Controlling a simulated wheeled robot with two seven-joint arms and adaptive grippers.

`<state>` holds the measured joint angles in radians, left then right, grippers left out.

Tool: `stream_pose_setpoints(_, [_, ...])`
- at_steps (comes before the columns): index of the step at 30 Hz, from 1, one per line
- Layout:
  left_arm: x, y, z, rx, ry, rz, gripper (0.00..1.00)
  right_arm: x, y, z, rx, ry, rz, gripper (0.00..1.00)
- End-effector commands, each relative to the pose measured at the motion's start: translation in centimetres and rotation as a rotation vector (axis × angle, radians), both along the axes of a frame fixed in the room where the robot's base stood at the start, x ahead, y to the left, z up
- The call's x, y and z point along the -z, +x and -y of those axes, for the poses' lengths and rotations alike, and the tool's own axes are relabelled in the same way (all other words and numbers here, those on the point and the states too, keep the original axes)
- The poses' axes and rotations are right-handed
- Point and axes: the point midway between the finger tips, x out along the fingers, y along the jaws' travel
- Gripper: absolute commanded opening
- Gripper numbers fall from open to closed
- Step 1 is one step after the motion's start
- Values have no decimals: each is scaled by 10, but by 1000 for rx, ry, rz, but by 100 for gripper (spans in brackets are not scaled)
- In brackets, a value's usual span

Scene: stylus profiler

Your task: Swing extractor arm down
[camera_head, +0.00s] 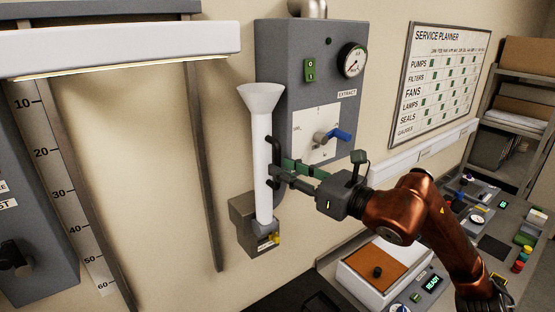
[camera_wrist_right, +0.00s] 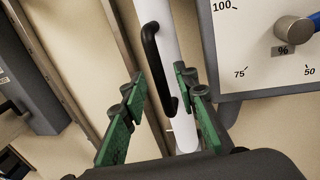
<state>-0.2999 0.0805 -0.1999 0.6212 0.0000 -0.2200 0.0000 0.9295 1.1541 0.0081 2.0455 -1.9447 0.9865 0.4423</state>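The extractor arm (camera_head: 262,165) is a white tube with a flared hood (camera_head: 261,97) on top. It stands nearly upright, its lower end at a grey bracket (camera_head: 243,212) on the wall. A black bar handle (camera_head: 272,155) sits on its right side. My right gripper (camera_head: 281,170) reaches in from the right at the handle's lower part. In the right wrist view the green fingers are spread, with the handle (camera_wrist_right: 152,62) and white tube (camera_wrist_right: 187,132) showing in the gap between them. Whether a finger touches the handle I cannot tell. My left gripper is not in view.
A grey extract box (camera_head: 285,60) with a gauge, a green switch and a blue-handled dial is just behind and right of the tube. A lit lamp bar (camera_head: 120,48) hangs at upper left. An instrument bench (camera_head: 330,262) is at lower right. The wall left of the tube is fairly clear.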

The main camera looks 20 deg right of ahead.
Motion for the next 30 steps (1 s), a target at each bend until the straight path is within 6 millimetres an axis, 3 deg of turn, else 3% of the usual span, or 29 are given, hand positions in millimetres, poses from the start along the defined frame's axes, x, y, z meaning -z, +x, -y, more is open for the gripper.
stream_pose_setpoints(6, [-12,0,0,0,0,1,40,-2,20,-13,-3,1,0,28])
stream_pose_setpoints(16, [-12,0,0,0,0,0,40,1,24,-15,-1,1,1,28])
stream_pose_setpoints(28, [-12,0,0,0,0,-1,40,1,23,-15,-2,0,0,1])
stream_pose_setpoints(30, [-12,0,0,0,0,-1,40,1,23,-15,-2,0,0,0])
